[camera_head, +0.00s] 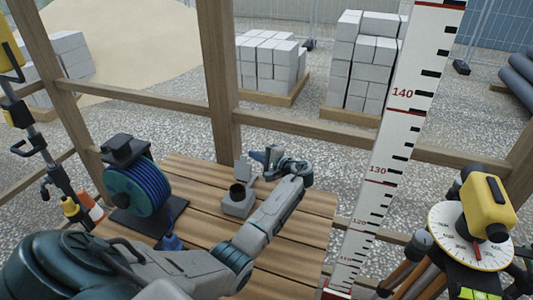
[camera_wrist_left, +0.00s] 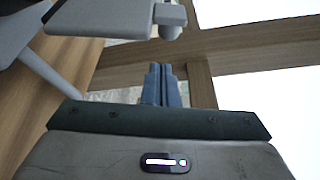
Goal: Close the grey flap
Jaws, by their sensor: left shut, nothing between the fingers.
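A small grey box (camera_head: 238,207) with a dark round opening stands on the wooden table. Its grey flap (camera_head: 243,173) stands up at the back of the box, so the opening is uncovered. My left gripper (camera_head: 262,156) is shut and empty, just behind and to the right of the flap; I cannot tell whether it touches. In the left wrist view its blue fingers (camera_wrist_left: 163,86) are together with nothing between them. Pale grey parts (camera_wrist_left: 110,18) show beyond them at the top, only partly in frame. My right gripper is out of view.
The slatted table (camera_head: 290,228) also holds a blue hose reel (camera_head: 140,190) at left. A wooden post (camera_head: 218,85) and rail rise behind the table. A white measuring staff (camera_head: 385,150) and a yellow instrument (camera_head: 487,203) stand at right.

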